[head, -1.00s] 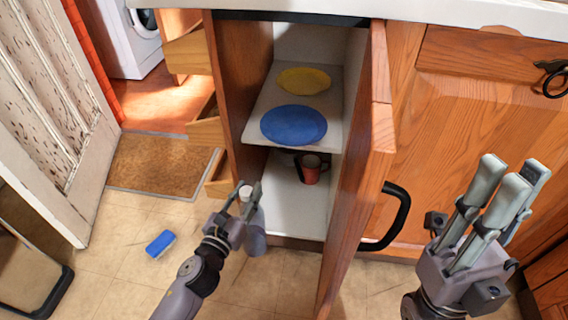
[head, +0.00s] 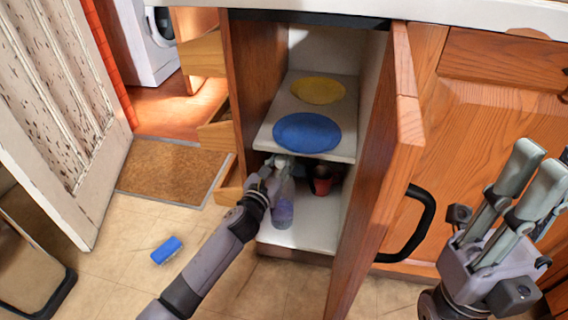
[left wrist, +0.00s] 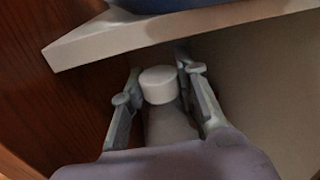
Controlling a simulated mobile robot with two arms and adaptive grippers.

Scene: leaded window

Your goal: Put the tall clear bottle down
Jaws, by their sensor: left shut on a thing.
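The tall clear bottle (head: 283,207) is upright in the lower compartment of the open cabinet, above or on its pale floor (head: 312,236). I cannot tell whether its base touches the floor. My left gripper (head: 274,170) is shut on the bottle near its top, below the middle shelf. In the left wrist view, the white cap (left wrist: 158,85) shows between the two fingers, close under the shelf edge (left wrist: 150,38). My right gripper (head: 535,185) is at the right, outside the cabinet, with nothing seen in it; its finger opening is unclear.
A dark red mug (head: 321,180) stands right of the bottle. A blue plate (head: 307,132) and a yellow plate (head: 318,90) lie on the shelf above. The open cabinet door (head: 372,190) bounds the right side. A blue sponge-like block (head: 166,250) lies on the floor.

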